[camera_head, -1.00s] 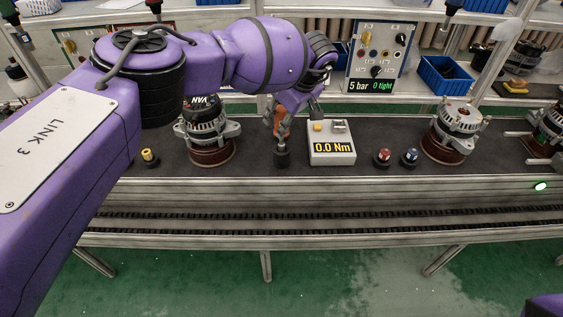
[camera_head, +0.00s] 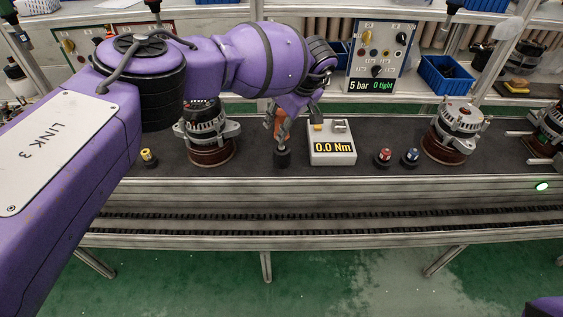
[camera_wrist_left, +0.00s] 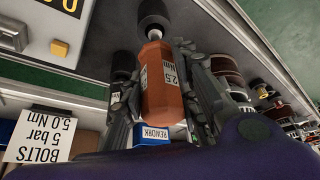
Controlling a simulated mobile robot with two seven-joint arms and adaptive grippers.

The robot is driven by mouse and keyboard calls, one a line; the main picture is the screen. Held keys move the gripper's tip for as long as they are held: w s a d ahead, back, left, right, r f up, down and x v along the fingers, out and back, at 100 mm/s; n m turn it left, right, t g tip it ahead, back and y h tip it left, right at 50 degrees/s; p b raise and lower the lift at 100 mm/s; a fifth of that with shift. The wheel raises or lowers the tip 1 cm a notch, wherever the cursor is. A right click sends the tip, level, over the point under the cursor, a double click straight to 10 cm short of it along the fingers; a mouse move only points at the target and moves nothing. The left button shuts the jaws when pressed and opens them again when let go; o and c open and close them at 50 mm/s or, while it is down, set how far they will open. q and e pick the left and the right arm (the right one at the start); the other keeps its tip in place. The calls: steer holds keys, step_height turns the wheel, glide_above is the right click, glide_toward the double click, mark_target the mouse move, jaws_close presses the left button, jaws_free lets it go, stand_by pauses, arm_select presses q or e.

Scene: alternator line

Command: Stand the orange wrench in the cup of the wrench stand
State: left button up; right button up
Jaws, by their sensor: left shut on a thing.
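The orange wrench (camera_wrist_left: 161,85) carries a "2.5 Nm" label in the left wrist view. It also shows, small, in the head view (camera_head: 283,131). My left gripper (camera_head: 280,128) is shut on its orange body, with a dark finger on each side in the wrist view. The wrench looks close to upright, its metal shaft pointing down at the black cup of the wrench stand (camera_head: 282,159). The cup also shows in the wrist view (camera_wrist_left: 152,13). The shaft's lower end meets the cup's mouth; how deep it sits I cannot tell. My right gripper is out of view.
A torque display reading "0.0 Nm" (camera_head: 332,149) stands just right of the cup. An alternator (camera_head: 208,136) stands to the left, another (camera_head: 455,133) to the right. Small red (camera_head: 384,155), blue (camera_head: 410,156) and yellow-topped (camera_head: 148,156) pieces stand near the front edge.

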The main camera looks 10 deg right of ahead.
arm_select(q)
steer(key=shift+f, duration=0.15)
steer(key=shift+f, duration=0.4)
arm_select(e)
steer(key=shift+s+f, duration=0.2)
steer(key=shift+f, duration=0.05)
arm_select(q)
steer(key=shift+f, duration=0.2)
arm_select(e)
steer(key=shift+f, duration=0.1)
arm_select(q)
steer(key=shift+f+b, duration=0.35)
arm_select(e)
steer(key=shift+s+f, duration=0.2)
arm_select(q)
steer(key=shift+f, duration=0.1)
steer(key=shift+f, duration=0.4)
steer(key=o, duration=1.2)
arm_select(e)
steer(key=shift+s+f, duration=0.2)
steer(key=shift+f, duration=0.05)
arm_select(q)
steer(key=shift+o, duration=0.2)
